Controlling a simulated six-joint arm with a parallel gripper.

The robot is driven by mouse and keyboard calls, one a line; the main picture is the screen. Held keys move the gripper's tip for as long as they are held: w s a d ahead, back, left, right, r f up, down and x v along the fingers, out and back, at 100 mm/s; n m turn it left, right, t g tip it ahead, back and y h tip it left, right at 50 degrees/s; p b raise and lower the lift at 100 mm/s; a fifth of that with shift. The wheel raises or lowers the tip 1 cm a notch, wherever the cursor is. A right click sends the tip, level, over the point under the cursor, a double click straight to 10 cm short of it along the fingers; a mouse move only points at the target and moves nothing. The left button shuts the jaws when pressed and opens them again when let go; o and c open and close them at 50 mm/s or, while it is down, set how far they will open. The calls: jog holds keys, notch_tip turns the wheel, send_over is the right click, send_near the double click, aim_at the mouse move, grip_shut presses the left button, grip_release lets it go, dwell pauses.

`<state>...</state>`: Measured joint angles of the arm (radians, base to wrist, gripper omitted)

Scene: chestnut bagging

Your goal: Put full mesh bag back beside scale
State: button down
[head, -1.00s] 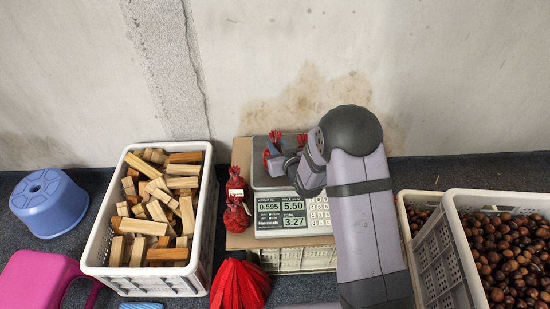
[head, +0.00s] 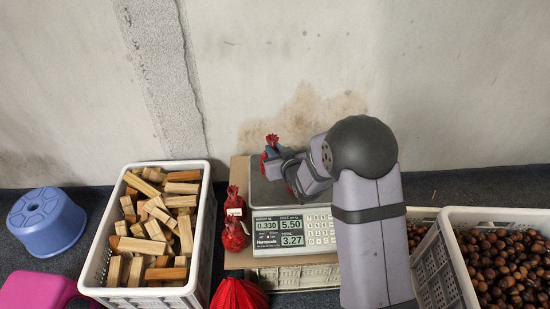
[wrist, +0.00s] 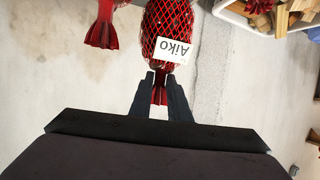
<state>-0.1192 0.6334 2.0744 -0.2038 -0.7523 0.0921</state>
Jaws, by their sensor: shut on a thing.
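My gripper (wrist: 160,78) is shut on the gathered red neck of a full mesh bag (wrist: 165,35), which carries a white label reading "Aiko". In the head view my gripper (head: 275,158) is over the scale's pan, and only red parts of the held bag (head: 264,166) show beside it. The scale (head: 292,236) reads 0.330, 5.50 and 3.27. Two full red bags, a labelled one (head: 234,203) and another in front of it (head: 233,237), stand left of the scale. A second red bag end (wrist: 101,32) shows left of the held bag in the wrist view.
The scale stands on a board (head: 240,260) over a crate. A white crate of wood blocks (head: 205,215) is on the left, close to the red bags. Flat red mesh (head: 238,296) lies in front. A chestnut crate (head: 500,216) is on the right.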

aim_at(264, 157)
jog(key=shift+r, duration=1.55)
jog(key=f, duration=0.2)
jog(key=a+f+b, duration=0.1)
jog(key=a+f, duration=0.1)
jog(key=f, duration=0.1)
jog(key=shift+s+f, duration=0.3)
jog(key=shift+s, duration=0.05)
jog(key=shift+w+a+f+n+y+b, duration=0.4)
jog(key=shift+w+a+f+n+b, duration=0.1)
jog(key=shift+w+a, duration=0.15)
jog(key=w+a+r+n+g+y, duration=0.2)
jog(key=w+a+r+n+y, duration=0.1)
jog(key=w+a, duration=0.4)
jog(key=a+r+y, duration=0.1)
jog(key=a, duration=0.1)
jog(key=shift+a+n+b, duration=0.3)
jog(key=shift+b, duration=0.05)
notch_tip(264, 157, down, 18)
jog(key=b, duration=0.6)
jog(key=shift+b, duration=0.35)
jog(key=shift+f, duration=0.15)
